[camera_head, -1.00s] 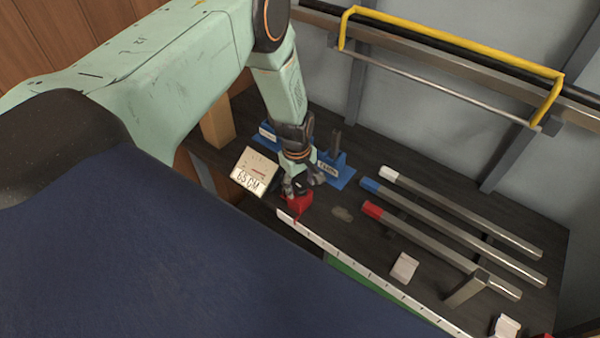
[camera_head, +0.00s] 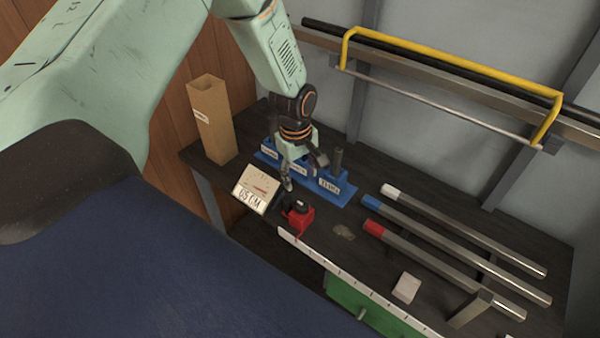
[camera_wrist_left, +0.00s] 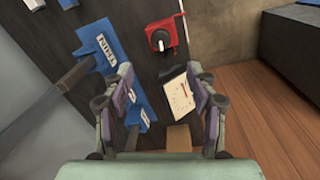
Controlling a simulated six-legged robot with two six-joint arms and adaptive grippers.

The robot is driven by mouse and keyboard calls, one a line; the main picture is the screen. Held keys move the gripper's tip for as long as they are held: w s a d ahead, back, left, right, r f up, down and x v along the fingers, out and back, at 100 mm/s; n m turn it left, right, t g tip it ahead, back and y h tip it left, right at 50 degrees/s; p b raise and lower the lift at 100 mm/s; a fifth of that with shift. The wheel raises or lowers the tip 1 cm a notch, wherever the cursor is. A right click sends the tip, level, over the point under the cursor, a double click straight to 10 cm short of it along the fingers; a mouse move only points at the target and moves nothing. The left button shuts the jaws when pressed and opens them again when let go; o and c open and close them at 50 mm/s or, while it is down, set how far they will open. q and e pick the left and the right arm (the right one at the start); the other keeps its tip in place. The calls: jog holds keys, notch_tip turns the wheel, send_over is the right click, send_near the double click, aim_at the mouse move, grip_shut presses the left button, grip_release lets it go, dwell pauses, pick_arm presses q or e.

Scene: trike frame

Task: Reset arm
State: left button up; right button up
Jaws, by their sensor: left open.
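My left gripper (camera_head: 304,172) is open and empty above the dark workbench, in front of the blue labelled holder (camera_head: 338,187). In the left wrist view its two fingers (camera_wrist_left: 160,95) are spread apart with nothing between them that they touch. A red device with a black knob (camera_head: 298,215) sits on the bench just below and in front of the gripper, apart from it; it also shows in the left wrist view (camera_wrist_left: 163,38). My right gripper is in neither view.
Three metal bars with white (camera_head: 390,191), blue (camera_head: 371,202) and red (camera_head: 374,228) ends lie at the right. A white ruler strip (camera_head: 350,278) runs along the bench's front edge. A tall cardboard box (camera_head: 211,120) stands at the back left. A yellow rail (camera_head: 450,57) is on the wall.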

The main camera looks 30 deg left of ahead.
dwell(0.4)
pick_arm(q)
jog(key=s+d+f+m+t+b, duration=0.1)
jog(key=s+d+f+m+b, duration=0.25)
jog(key=f+m, duration=0.2)
jog(key=s+d+f+m+t+b, duration=0.25)
jog(key=s+f+m+b, duration=0.2)
jog(key=f, duration=0.25)
jog(key=s+d+f+m+g+b, duration=0.2)
jog(key=s+f+m+g+b, duration=0.1)
jog(key=s+f+b, duration=1.4)
jog(key=s+f+g, duration=0.1)
jog(key=s+f, duration=0.2)
jog(key=s, duration=0.3)
jog(key=shift+s+d+f, duration=0.2)
jog(key=shift+d+f, duration=0.15)
jog(key=shift+f, duration=0.05)
